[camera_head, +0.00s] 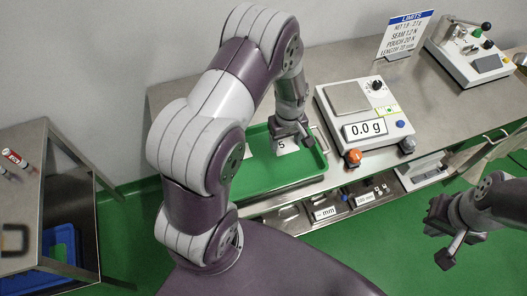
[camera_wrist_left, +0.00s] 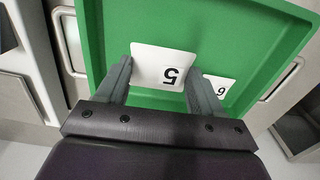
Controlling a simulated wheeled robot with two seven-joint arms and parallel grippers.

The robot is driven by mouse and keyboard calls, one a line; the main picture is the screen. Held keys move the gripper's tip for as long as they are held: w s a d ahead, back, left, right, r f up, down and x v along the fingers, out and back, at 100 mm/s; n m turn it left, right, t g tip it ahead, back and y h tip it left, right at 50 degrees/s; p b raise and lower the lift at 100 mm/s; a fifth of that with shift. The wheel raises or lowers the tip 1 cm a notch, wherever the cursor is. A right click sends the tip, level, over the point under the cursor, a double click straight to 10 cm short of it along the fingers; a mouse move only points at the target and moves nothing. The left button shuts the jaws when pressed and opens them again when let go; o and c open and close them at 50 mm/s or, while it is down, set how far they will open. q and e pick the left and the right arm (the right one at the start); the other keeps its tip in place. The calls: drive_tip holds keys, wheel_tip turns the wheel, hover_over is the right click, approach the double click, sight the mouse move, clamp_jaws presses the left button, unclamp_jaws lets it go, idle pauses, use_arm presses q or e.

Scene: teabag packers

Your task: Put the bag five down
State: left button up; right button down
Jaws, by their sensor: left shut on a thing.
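The bag five (camera_wrist_left: 160,62), a white packet marked 5, is held between the fingers of my left gripper (camera_wrist_left: 158,75). In the head view the bag five (camera_head: 283,147) shows below my left gripper (camera_head: 292,135), over the green tray (camera_head: 262,178). I cannot tell whether it touches the tray floor. A second white packet marked 6 (camera_wrist_left: 219,86) lies in the tray beside the right finger in the left wrist view, partly hidden by it. My right gripper (camera_head: 442,235) hangs empty at the right, away from the tray; its opening is unclear.
A limits sign (camera_head: 404,35) and a lever device (camera_head: 470,50) stand further right. Much of the tray's near part is bare.

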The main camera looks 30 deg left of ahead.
use_arm(q)
hover_over(268, 160)
wheel_tip(268, 160, down, 3)
drive_tip(key=shift+a+r, duration=0.1)
drive_tip(key=shift+f+p, duration=0.45)
drive_tip(key=shift+f, duration=1.7)
drive_tip(key=shift+f, duration=0.1)
drive_tip(key=o, duration=1.1)
drive_tip(key=shift+w, duration=0.1)
drive_tip(key=shift+c, duration=0.2)
wheel_tip(268, 160, up, 12)
drive_tip(key=f, duration=0.1)
drive_tip(key=s+d+r+m+t, duration=0.1)
drive_tip(key=s+d+r+m, duration=0.5)
drive_tip(key=s+r+m, duration=0.3)
wheel_tip(268, 160, up, 3)
drive_tip(key=shift+d+f+m+b, duration=0.15)
drive_tip(key=shift+d+m+b, duration=0.1)
drive_tip(key=shift+m+b, duration=0.25)
